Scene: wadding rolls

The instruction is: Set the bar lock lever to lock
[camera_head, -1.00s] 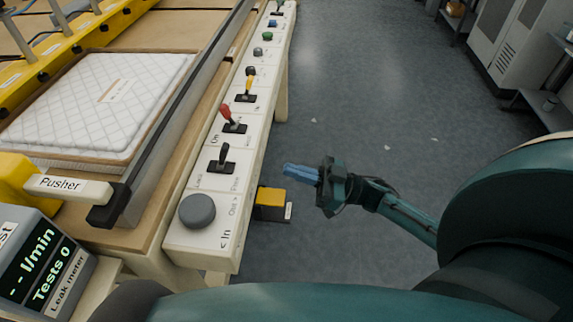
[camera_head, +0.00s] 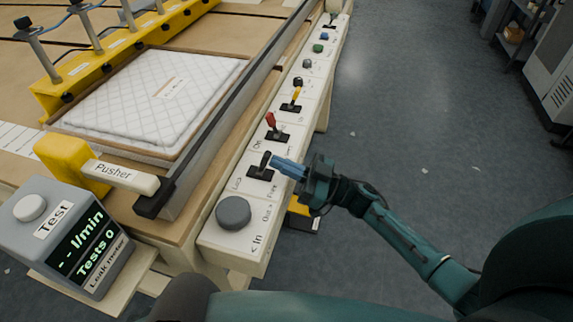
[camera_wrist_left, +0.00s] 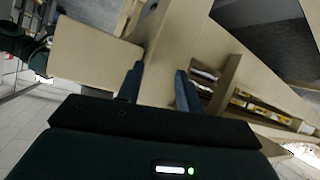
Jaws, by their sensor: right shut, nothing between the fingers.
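The bar lock lever (camera_head: 261,172) is a black lever on a black base, set in the white control strip (camera_head: 232,180) in the head view. A label reading "Lock" lies to its left, and a partly legible one lies to its right. The lever stands nearly upright with a slight lean; its exact setting is hard to tell. My right gripper (camera_head: 277,162) is shut and empty, with its blue fingertips just right of the lever's top; I cannot tell whether they touch. My left gripper (camera_wrist_left: 158,82) shows only in the left wrist view, its fingers apart with nothing between them.
The pusher handle (camera_head: 120,177) and leak meter (camera_head: 70,235) are at left. The floor to the right is open.

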